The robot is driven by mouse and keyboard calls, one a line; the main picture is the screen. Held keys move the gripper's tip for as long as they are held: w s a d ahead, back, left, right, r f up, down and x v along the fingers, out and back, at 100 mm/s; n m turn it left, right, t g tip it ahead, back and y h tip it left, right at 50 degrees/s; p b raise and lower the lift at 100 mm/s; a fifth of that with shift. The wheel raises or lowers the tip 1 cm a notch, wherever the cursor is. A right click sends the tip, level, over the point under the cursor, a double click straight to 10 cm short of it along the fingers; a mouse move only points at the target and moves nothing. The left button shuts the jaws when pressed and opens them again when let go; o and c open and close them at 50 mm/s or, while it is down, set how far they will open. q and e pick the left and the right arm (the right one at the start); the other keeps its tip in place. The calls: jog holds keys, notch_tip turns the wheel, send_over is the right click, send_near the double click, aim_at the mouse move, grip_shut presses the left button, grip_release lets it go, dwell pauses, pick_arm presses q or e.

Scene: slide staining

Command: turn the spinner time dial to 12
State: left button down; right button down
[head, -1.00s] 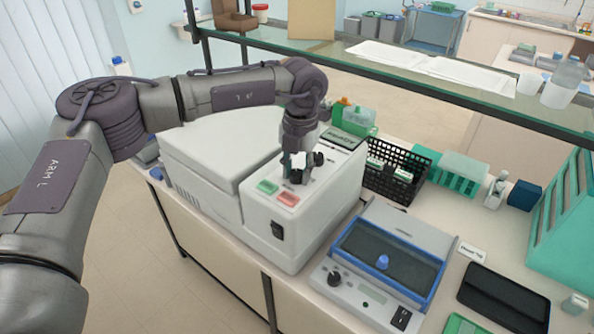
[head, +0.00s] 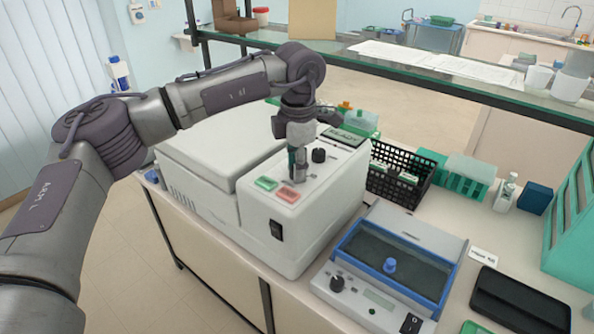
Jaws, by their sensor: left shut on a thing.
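The spinner (head: 258,222) is the large white machine on the bench, with its lid closed. A small display (head: 346,139) sits at the back of its control panel. A black dial (head: 318,155) stands clear on the panel, behind and right of my left gripper. My left gripper (head: 297,177) points down at the panel and is shut on the front dial, which its fingers mostly hide. The dial markings are too small to read, so I cannot read its setting. My right gripper is not in view.
Green (head: 266,183) and red (head: 287,194) buttons lie just in front of the gripper. A blue-framed device (head: 387,262) stands to the right. A black basket (head: 400,186) is behind it. A glass shelf (head: 440,80) crosses above the back of the bench.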

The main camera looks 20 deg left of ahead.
pick_arm(q)
jog(key=m+b, duration=0.1)
jog(key=m, duration=0.3)
jog(key=shift+m, duration=0.3)
jog(key=shift+m+h, duration=0.3)
jog(key=shift+m, duration=2.3)
jog(key=shift+r, duration=0.1)
jog(key=c, duration=0.8)
grip_release()
jog(key=r, duration=1.2)
jog(key=shift+s+a, duration=0.15)
jog(key=shift+s, duration=0.1)
jog(key=shift+f, duration=0.15)
